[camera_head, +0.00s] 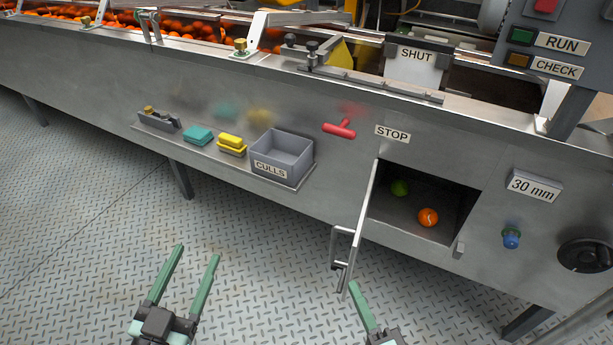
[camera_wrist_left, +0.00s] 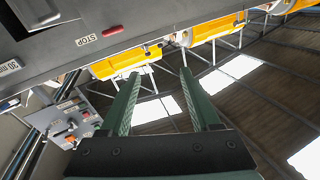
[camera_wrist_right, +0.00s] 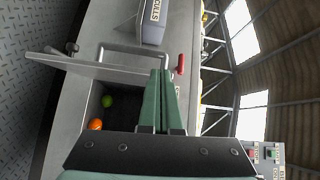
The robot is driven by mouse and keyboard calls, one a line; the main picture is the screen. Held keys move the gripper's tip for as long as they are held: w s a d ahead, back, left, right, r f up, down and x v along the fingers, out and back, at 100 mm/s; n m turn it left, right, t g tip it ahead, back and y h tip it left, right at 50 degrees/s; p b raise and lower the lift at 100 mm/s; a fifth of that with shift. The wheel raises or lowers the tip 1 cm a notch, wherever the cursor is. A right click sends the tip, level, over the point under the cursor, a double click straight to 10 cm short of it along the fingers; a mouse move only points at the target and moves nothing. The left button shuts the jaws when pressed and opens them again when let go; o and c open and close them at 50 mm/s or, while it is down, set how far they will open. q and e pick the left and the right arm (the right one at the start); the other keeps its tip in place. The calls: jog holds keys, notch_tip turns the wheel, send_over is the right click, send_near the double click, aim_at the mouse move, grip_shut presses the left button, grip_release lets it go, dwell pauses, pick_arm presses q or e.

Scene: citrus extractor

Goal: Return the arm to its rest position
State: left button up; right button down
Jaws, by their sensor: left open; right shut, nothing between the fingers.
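My left gripper (camera_head: 187,277) is open and empty at the lower left of the head view, over the plated floor. Its two green fingers stand apart in the left wrist view (camera_wrist_left: 163,95). My right gripper (camera_head: 355,287) is at the bottom of the head view, just below the open door (camera_head: 354,225) of the machine's compartment. In the right wrist view its fingers (camera_wrist_right: 160,78) are together with nothing between them. It looks close to the door, but I cannot tell whether they touch. A green fruit (camera_head: 399,187) and an orange (camera_head: 428,217) lie inside the compartment.
The grey CULLS bin (camera_head: 281,157) stands on a shelf beside yellow and teal blocks (camera_head: 198,136). A red handle (camera_head: 339,129) is above the door. A blue knob (camera_head: 511,238) and a black wheel (camera_head: 585,255) are at right. The floor at left is clear.

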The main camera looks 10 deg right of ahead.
notch_tip(320, 180, up, 14)
jog(key=w+d+n+y+p, duration=0.1)
jog(key=w+n+y+p, duration=0.1)
jog(key=n, duration=1.8)
pick_arm(q)
jog(key=s+a+f+n+g+y+p, duration=0.1)
jog(key=s+g+p, duration=0.3)
jog(key=p, duration=0.6)
jog(key=s+a+f+n+g+y+p, duration=0.1)
jog(key=s+f+n+g+y+p, duration=0.1)
jog(key=p, duration=0.8)
jog(key=s+f+g, duration=0.1)
jog(key=s+g, duration=0.1)
jog(key=s, duration=0.1)
jog(key=shift+s+a+f+g+p, duration=0.15)
jog(key=shift+a+f+g+p, duration=0.1)
jog(key=shift+g+p, duration=0.15)
pick_arm(e)
jog(key=s+d+f+m+g+h, duration=0.2)
jog(key=s+f+g, duration=0.3)
jog(key=s+g, duration=0.3)
jog(key=shift+s+d+m+g+h, duration=0.2)
jog(key=shift+s+m+g+h, duration=0.1)
jog(key=shift+s+m+h, duration=0.4)
pick_arm(q)
jog(key=shift+c, duration=0.2)
jog(key=shift+c, duration=0.7)
jog(key=shift+a, duration=0.1)
pick_arm(e)
jog(key=shift+a, duration=0.1)
